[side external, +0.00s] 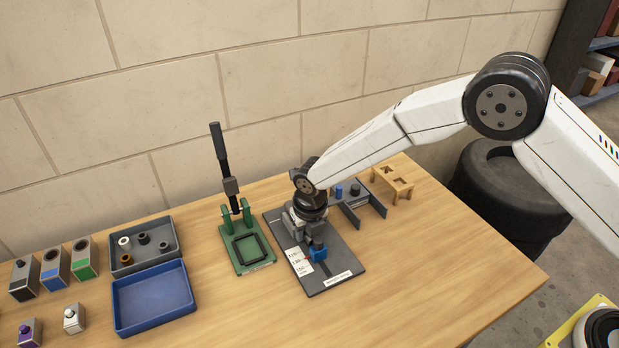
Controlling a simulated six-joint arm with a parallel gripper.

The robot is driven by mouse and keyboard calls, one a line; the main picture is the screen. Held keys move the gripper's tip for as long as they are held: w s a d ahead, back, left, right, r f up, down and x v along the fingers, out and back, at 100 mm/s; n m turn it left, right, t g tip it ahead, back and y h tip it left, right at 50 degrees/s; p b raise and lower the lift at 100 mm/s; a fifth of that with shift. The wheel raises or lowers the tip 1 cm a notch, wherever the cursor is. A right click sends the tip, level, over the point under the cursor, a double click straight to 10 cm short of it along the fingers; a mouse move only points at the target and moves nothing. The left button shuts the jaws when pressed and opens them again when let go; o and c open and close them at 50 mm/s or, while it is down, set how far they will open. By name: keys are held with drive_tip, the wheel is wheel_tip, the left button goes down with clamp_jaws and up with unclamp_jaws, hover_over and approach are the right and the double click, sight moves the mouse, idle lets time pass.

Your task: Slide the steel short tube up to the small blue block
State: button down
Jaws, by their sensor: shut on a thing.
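A small blue block (318,252) with a red pointer sits on a dark grey gauge board (343,272) that carries a white printed scale. My gripper (304,236) is low over the board, just behind the block, pointing down. It is shut on a grey thing, which I take to be the steel short tube. The tube is mostly hidden by the fingers and too small to make out. I cannot tell whether it touches the block.
A green press (247,256) with a tall black lever stands close left of the board. A grey tray (168,262) with small rings and a blue tray (124,316) lie farther left. A grey fixture (378,207) and wooden stand (404,185) are behind right. The table's front right is clear.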

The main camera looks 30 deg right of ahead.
drive_tip(key=shift+s, duration=0.4)
idle(0.5)
drive_tip(key=shift+c, duration=1.6)
unclamp_jaws()
drive_tip(key=shift+r, duration=0.15)
drive_tip(key=shift+s+r, duration=0.2)
drive_tip(key=shift+r, duration=1.05)
drive_tip(key=shift+s+r, duration=0.2)
drive_tip(key=shift+r, duration=1.05)
drive_tip(key=shift+s+r, duration=0.2)
drive_tip(key=shift+r, duration=1.05)
